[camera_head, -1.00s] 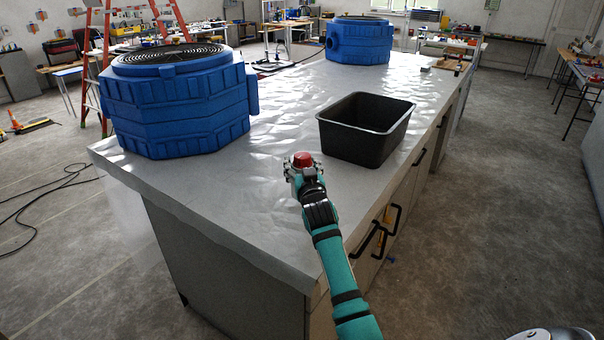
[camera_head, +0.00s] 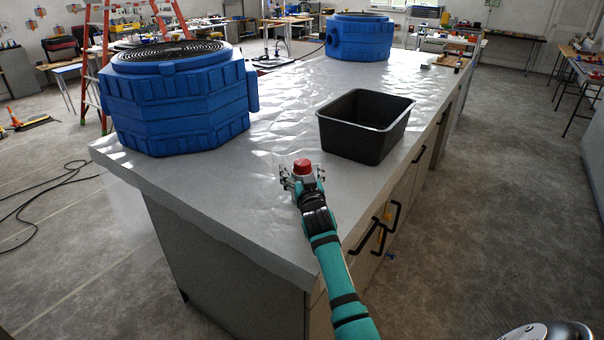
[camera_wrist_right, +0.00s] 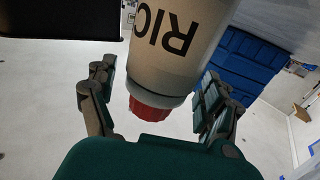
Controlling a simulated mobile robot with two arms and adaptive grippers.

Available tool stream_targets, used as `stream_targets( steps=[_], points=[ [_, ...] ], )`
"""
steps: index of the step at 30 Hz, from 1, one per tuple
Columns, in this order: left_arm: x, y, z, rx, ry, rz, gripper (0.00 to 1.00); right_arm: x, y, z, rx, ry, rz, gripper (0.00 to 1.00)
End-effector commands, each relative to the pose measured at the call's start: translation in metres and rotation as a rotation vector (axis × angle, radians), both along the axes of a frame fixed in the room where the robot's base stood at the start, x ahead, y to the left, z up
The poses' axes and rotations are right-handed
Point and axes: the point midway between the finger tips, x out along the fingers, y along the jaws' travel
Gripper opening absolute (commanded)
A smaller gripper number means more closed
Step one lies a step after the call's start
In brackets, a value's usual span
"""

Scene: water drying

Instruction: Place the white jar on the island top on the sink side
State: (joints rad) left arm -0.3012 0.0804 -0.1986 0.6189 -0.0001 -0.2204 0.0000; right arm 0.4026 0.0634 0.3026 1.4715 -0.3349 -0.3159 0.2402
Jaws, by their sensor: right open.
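The white jar has a red lid (camera_head: 302,166) and stands upright at the near part of the island top (camera_head: 225,200). In the right wrist view the jar (camera_wrist_right: 170,50) shows upside down, with black letters and the red lid (camera_wrist_right: 150,107). My right gripper (camera_head: 302,175) is open, its fingers on either side of the jar. In the wrist view the gripper (camera_wrist_right: 156,98) shows gaps between its fingers and the jar. In the head view the gripper hides most of the jar's body. My left gripper is not in view.
A black open basin (camera_head: 335,138) sits on the island just beyond the jar, to the right. A large blue tank (camera_head: 180,115) stands at the left and another blue tank (camera_head: 360,40) at the far end. Bare top lies between the jar and the near tank.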

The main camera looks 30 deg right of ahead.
Motion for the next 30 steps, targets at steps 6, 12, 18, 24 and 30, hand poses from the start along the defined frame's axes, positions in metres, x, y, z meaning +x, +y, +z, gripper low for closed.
stream_targets(
  steps=[6, 12, 18, 24, 30],
  points=[
    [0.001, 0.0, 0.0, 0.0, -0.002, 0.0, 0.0, -0.014, 0.007, 0.0, 0.0, 0.0, 0.001, 0.84],
    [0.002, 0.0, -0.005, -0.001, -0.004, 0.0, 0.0, -0.054, 0.024, 0.0, 0.0, 0.0, 0.001, 0.84],
    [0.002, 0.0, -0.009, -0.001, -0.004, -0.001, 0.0, -0.089, 0.039, 0.0, 0.002, 0.0, 0.0, 0.84],
    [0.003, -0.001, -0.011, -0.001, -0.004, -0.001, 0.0, -0.108, 0.046, 0.002, 0.001, -0.001, 0.0, 0.84],
    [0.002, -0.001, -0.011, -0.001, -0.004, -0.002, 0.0, -0.111, 0.048, 0.002, 0.0, 0.0, 0.0, 0.84]
  ],
)
